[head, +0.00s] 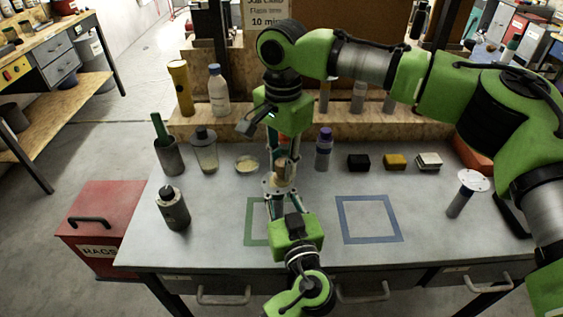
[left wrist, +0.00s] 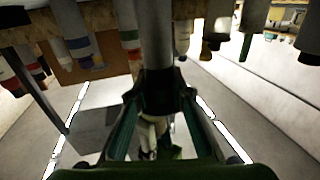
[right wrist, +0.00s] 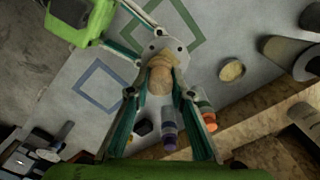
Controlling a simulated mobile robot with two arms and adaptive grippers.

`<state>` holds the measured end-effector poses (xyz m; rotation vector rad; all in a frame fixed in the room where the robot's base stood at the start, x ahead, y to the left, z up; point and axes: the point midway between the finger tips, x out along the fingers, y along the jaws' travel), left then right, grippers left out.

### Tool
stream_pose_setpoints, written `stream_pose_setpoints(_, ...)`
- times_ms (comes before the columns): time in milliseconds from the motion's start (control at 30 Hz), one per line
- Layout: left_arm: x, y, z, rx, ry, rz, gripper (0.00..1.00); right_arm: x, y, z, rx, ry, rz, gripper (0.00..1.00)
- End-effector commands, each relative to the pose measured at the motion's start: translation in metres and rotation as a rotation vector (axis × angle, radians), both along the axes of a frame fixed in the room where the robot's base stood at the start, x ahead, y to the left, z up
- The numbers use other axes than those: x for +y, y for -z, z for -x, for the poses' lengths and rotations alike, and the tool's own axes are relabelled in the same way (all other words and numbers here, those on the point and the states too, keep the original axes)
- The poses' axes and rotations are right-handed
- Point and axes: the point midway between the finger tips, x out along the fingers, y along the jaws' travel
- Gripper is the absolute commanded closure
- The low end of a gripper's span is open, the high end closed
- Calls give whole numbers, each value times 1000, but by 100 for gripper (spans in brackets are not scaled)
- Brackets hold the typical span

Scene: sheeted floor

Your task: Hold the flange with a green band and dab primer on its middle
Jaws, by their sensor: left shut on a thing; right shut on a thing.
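The flange (head: 268,187), a pale round plate with holes on a stem, is held upright above the table by my left gripper (head: 278,206), which is shut on its stem; a grey stem shows in the left wrist view (left wrist: 156,40). I cannot make out a green band on it. My right gripper (head: 283,168) points down over the plate and is shut on a brown wooden dauber (right wrist: 160,76). In the right wrist view the dauber covers the middle of the flange plate (right wrist: 165,47). I cannot tell whether its tip touches.
A second flange (head: 456,203) stands at the right. A dark canister (head: 173,208), a cup with a green-handled tool (head: 168,158), a jar (head: 205,152), a shallow dish (head: 246,163) and a purple-capped bottle (head: 323,152) stand around. The blue square outline (head: 398,232) is empty.

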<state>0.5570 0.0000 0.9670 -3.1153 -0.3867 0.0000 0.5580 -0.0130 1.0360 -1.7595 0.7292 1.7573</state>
Motion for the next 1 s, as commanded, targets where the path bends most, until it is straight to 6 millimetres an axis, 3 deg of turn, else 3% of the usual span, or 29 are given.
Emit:
stream_pose_setpoints(300, -1, 0, 0, 0, 1, -1, 100, 31, 1, 2, 2, -3, -2, 99)
stream_pose_setpoints(367, -1, 0, 0, 0, 1, -1, 100, 31, -2, 1, 1, 0, -1, 99)
stream_pose_setpoints(467, 0, 0, 0, 0, 1, -1, 100, 31, -26, 1, -3, 0, -4, 99)
stream_pose_setpoints(1000, 0, 0, 0, 0, 1, 0, 100, 30, -72, 1, -1, 0, -3, 99)
